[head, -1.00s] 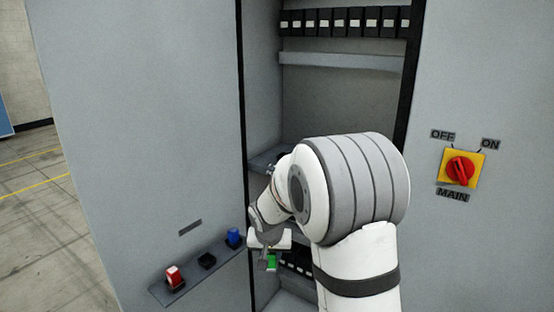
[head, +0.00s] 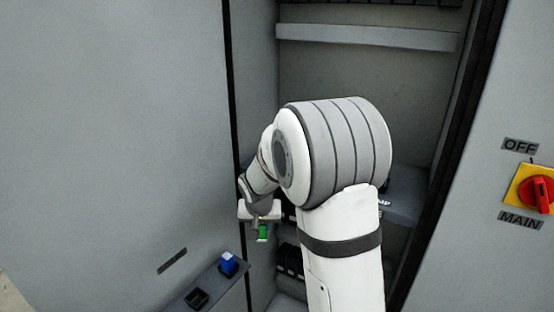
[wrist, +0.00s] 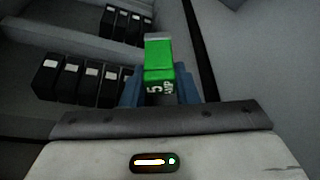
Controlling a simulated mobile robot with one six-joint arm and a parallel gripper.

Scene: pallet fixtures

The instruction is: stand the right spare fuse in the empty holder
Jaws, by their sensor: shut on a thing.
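My gripper (head: 261,220) is shut on a green fuse (head: 263,232), which hangs below the jaws in the head view, near the left edge of the cabinet opening. In the wrist view, the green fuse (wrist: 159,58) sticks out beyond the blue-grey fingers (wrist: 159,88); its marking partly reads "5". A blue fuse (head: 228,262) stands in the small ledge (head: 213,283) on the grey panel at left. Beside it is an empty black socket (head: 197,299). I cannot make out an empty holder inside the cabinet; my arm hides much of the interior.
The wrist view shows a row of black blocks with pale labels (wrist: 75,80) at left and another row (wrist: 127,24) farther up. A shelf (head: 405,208) is partly behind my arm. The cabinet's dark right edge (head: 470,120) and the red MAIN switch (head: 537,192) are at right.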

